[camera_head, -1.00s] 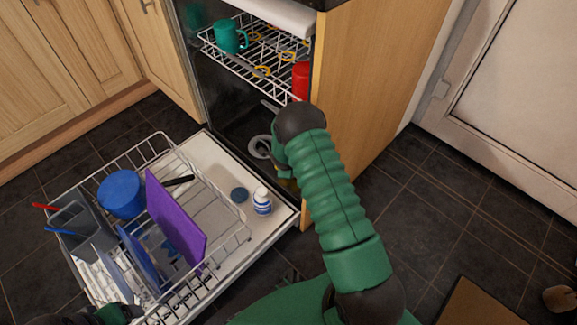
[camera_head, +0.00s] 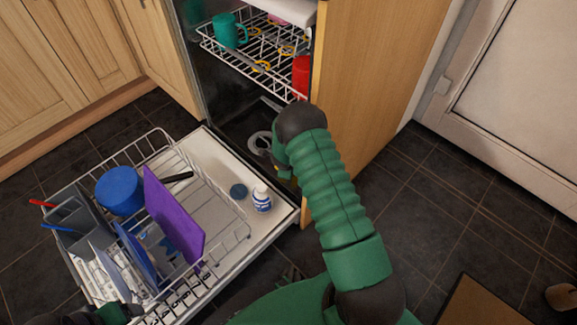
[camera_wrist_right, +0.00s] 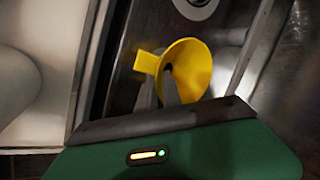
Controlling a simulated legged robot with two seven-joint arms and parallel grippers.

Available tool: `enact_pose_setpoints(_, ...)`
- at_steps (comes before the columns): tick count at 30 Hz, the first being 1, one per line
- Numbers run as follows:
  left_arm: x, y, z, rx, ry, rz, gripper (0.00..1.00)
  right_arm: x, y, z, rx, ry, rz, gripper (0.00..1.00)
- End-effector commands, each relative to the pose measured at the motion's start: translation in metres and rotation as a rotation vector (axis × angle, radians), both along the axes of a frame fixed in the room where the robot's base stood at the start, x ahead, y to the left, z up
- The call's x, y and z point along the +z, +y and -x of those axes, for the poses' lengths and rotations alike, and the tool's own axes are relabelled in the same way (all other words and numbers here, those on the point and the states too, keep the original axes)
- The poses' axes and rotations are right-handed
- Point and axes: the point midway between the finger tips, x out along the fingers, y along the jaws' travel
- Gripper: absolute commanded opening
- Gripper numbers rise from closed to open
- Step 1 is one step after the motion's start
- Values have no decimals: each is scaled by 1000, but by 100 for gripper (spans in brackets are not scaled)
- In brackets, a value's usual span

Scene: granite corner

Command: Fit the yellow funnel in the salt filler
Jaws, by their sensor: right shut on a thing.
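The yellow funnel (camera_wrist_right: 192,68) is in my right gripper (camera_wrist_right: 170,85), seen in the right wrist view. Its wide mouth faces the camera and a flat tab sticks out left. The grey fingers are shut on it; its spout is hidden. The salt filler appears to be the round pale ring with a dark hole (camera_wrist_right: 196,4) at the top edge, apart from the funnel in that view. A pale ring (camera_head: 259,143) also shows on the tub floor in the head view, partly behind my right forearm. My left gripper (camera_head: 104,314) is at the bottom left, dark and cut off.
The open dishwasher door (camera_head: 215,160) carries a lower rack with a purple board (camera_head: 174,218) and blue bowl (camera_head: 120,191). A dark round cap (camera_head: 238,191) and white-blue bottle (camera_head: 261,198) stand on the door. The upper rack (camera_head: 245,66) hangs above; a wooden panel (camera_head: 365,90) stands right.

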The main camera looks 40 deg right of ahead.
Motion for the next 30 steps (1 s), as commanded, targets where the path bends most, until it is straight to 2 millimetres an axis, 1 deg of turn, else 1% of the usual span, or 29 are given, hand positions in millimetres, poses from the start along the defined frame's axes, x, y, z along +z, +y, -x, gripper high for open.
enact_pose_setpoints(7,-5,0,0,0,0,0,78,-7,0,0,0,0,0,0)
enact_pose_setpoints(8,-5,0,0,0,0,0,78,-7,0,0,0,0,0,10)
enact_pose_setpoints(9,-4,0,0,0,0,0,78,-6,0,0,0,0,0,16)
enact_pose_setpoints(13,-4,0,0,0,0,0,78,-6,0,0,0,0,0,33)
enact_pose_setpoints(14,-4,0,0,0,0,0,78,-6,0,0,0,0,0,35)
enact_pose_setpoints(23,-3,0,0,0,0,0,78,-4,1,1,0,0,0,35)
enact_pose_setpoints(26,6,0,0,0,0,0,78,7,4,4,0,2,1,35)
enact_pose_setpoints(29,21,0,0,0,0,0,78,30,11,10,1,0,0,35)
enact_pose_setpoints(30,29,0,0,0,0,0,78,42,15,13,-1,0,0,35)
